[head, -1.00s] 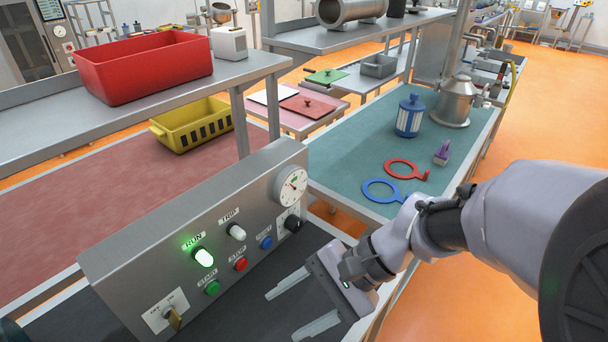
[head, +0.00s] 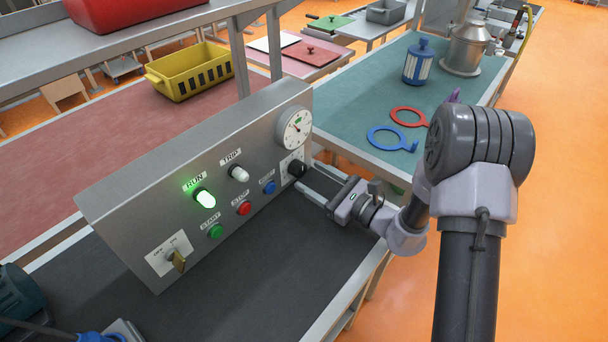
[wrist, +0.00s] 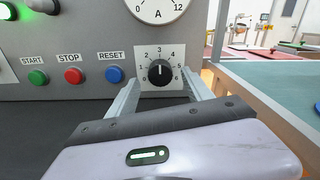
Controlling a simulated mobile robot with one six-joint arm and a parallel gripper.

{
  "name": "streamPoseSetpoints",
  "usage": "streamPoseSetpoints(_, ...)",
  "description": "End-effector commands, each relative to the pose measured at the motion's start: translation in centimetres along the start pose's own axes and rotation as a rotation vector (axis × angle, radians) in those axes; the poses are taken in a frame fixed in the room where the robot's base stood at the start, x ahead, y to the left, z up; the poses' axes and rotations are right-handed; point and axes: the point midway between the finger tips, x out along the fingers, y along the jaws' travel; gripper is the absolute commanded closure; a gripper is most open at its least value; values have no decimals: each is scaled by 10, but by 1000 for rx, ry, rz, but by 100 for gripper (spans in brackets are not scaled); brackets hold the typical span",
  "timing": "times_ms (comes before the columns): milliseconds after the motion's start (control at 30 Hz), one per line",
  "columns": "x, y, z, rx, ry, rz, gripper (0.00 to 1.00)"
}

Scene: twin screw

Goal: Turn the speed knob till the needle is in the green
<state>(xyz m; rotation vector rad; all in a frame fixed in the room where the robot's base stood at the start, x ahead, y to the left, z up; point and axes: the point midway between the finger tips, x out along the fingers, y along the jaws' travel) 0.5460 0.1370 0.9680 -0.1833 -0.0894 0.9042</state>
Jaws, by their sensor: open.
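The black speed knob (wrist: 159,71) sits on a white numbered plate at the right end of the grey control panel (head: 140,190). In the wrist view only the lower part of the dial (wrist: 160,8) shows. My gripper (wrist: 160,92) is open, with its fingers on either side of the knob in the picture; I cannot tell whether they touch it.
The panel has a lit green RUN lamp (head: 205,198), a white TRIP lamp (head: 239,174), START (head: 215,231), STOP (head: 244,208) and RESET (head: 268,187) buttons and a switch (head: 177,260).

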Motion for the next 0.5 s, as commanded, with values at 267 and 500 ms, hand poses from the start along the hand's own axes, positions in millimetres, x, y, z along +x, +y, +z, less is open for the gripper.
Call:
streamPoseSetpoints(267,35,0,0,1,0,1,41)
streamPoseSetpoints(500,37,0,1,1,0,0,41)
